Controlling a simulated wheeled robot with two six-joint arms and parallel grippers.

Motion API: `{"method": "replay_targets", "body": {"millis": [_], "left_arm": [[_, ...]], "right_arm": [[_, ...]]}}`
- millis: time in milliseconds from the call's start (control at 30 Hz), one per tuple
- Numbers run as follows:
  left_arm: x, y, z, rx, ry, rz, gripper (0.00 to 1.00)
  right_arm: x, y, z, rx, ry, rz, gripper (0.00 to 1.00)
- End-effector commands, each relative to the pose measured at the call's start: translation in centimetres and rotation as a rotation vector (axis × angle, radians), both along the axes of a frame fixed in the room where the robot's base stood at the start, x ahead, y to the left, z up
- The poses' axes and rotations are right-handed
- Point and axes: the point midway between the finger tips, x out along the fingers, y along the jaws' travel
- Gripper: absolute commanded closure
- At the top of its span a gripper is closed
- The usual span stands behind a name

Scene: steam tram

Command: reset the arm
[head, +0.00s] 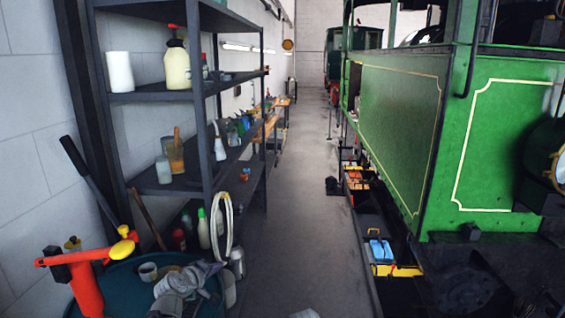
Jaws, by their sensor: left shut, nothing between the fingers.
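A small pale piece at the bottom edge, right of centre, appears to be the tip of my left gripper (305,314). Most of it is cut off by the frame. It looks shut, with nothing seen held in it, and it is over the grey floor, apart from the shelf and the locomotive. My right gripper is not in view.
A dark barrel (118,290) with grey gloves (180,284) and a red pump (86,288) stands at lower left. A metal shelf (150,96) holds bottles. A green locomotive (395,120) fills the right. The floor aisle (292,215) between is mostly clear.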

Motion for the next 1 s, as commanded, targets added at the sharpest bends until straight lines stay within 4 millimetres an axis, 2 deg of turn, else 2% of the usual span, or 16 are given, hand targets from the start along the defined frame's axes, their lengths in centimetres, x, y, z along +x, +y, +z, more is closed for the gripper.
{"method": "replay_targets", "body": {"millis": [33,100,167,200,333,400,500,600,733,1000], "left_arm": [[-1.8,-3.6,-1.4,0.069,0.055,-0.104,1.0],[-4.4,-7.5,-3.6,0.177,0.139,-0.247,1.0],[-7.1,-10.4,-5.5,0.276,0.214,-0.372,1.0],[-9.1,-12.2,-6.7,0.344,0.267,-0.458,1.0],[-16.5,-15.8,-10.1,0.585,0.449,-0.727,1.0],[-20.3,-16.4,-11.2,0.707,0.545,-0.849,1.0],[-24.3,-16.3,-11.9,0.845,0.659,-0.974,1.0],[-26.9,-15.9,-12.0,0.939,0.739,-1.049,1.0],[-28.4,-15.5,-11.9,0.996,0.793,-1.09,1.0],[-28.6,-15.3,-11.9,1.006,0.805,-1.096,1.0]], "right_arm": [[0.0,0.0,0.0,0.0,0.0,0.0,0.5],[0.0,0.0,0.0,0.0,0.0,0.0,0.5],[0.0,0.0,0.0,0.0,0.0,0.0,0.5],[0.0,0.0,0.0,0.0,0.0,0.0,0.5],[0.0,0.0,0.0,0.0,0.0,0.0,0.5],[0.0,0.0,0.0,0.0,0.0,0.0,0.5],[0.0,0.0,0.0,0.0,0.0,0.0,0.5],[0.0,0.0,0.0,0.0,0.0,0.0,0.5],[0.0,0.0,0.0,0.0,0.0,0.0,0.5],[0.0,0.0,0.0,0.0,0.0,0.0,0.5]]}}
